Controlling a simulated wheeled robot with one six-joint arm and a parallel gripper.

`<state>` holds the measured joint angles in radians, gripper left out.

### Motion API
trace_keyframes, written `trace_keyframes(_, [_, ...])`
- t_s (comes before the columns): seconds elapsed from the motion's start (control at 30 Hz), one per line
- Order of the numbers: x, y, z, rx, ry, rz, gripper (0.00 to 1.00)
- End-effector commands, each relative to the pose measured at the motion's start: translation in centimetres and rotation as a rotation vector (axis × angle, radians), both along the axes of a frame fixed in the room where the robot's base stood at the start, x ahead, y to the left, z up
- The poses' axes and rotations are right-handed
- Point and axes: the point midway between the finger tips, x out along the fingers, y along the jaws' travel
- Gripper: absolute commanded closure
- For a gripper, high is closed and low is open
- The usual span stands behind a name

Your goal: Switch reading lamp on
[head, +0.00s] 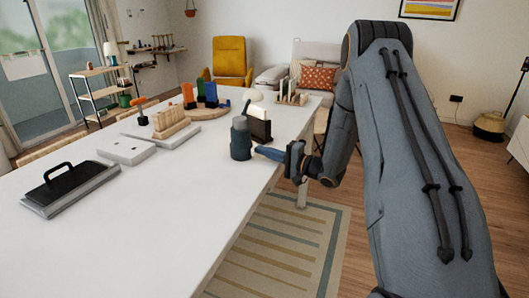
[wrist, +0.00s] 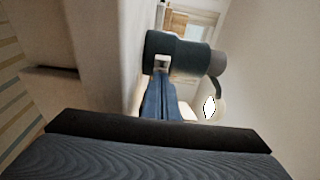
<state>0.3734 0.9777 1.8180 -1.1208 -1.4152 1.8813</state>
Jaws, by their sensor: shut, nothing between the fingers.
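The reading lamp has a dark teal-grey cylindrical base (head: 240,138) near the right edge of the white table (head: 150,210). In the wrist view its base (wrist: 178,54) lies sideways, with a small pale switch (wrist: 161,63) on its side. A curved dark neck leads to a pale shade (wrist: 221,106) with a bright white patch; I cannot tell whether this is lamplight. My gripper (head: 257,151) is shut and empty, its blue fingers pointing at the base. In the wrist view the fingertips (wrist: 161,78) are right by the switch; contact is unclear.
A black-handled grey press-like thing (head: 70,187) lies at the table's left. White panels (head: 126,149), a wooden rack (head: 170,122) and coloured blocks (head: 200,92) stand farther back. A dark-and-white holder (head: 259,126) stands just behind the lamp base. The table's near middle is clear.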

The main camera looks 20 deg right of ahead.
Motion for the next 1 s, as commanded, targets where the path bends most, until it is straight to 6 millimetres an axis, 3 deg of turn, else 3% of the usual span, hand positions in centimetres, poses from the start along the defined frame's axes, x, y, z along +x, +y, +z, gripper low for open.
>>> trace_keyframes(0.37, [0.0,0.0,0.0,0.000,0.000,0.000,1.00])
trace_keyframes(0.57, [-0.8,-1.1,0.1,0.000,0.000,0.002,1.00])
trace_keyframes(1.0, [-5.8,-8.0,-0.2,0.000,0.000,0.007,1.00])
